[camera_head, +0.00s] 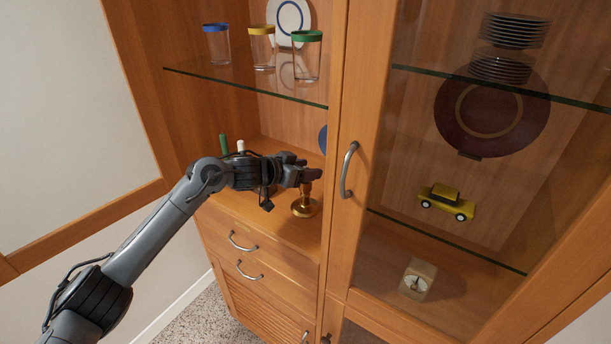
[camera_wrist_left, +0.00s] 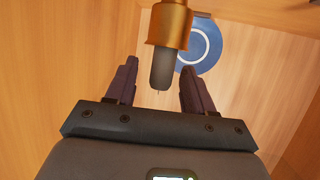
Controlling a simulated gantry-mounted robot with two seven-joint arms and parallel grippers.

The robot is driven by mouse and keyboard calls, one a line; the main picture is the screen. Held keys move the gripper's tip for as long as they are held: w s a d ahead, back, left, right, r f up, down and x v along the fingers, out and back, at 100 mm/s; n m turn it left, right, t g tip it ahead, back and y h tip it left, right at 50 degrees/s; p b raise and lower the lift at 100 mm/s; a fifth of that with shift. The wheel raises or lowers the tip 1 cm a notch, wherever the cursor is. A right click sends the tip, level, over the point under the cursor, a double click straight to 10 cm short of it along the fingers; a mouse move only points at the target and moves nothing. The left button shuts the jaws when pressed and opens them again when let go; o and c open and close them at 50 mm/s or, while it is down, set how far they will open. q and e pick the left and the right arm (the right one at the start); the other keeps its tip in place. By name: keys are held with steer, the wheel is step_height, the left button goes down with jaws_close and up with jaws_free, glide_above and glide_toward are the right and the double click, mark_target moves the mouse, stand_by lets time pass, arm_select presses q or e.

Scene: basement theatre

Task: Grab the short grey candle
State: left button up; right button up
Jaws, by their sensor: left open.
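The short grey candle (camera_wrist_left: 160,72) stands in a brass candle holder (camera_head: 305,207) on the lower open shelf of the cabinet. The holder's cup (camera_wrist_left: 169,25) shows at the top of the left wrist view, with the candle pointing down in that picture. My left gripper (camera_head: 309,170) is at the candle's height above the holder and hides the candle in the head view. In the wrist view its two dark fingers (camera_wrist_left: 158,80) are open, one on each side of the candle, with gaps on both sides. My right gripper is not in view.
A green candle (camera_head: 224,144) and a white one (camera_head: 240,147) stand behind my left arm. A blue plate (camera_wrist_left: 199,52) is behind the holder. A glass shelf (camera_head: 245,82) with lidded jars is above. The cabinet door handle (camera_head: 348,170) is close to the right.

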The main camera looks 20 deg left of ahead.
arm_select(q)
jaws_close()
stand_by(0.3)
steer(key=shift+r, duration=0.1)
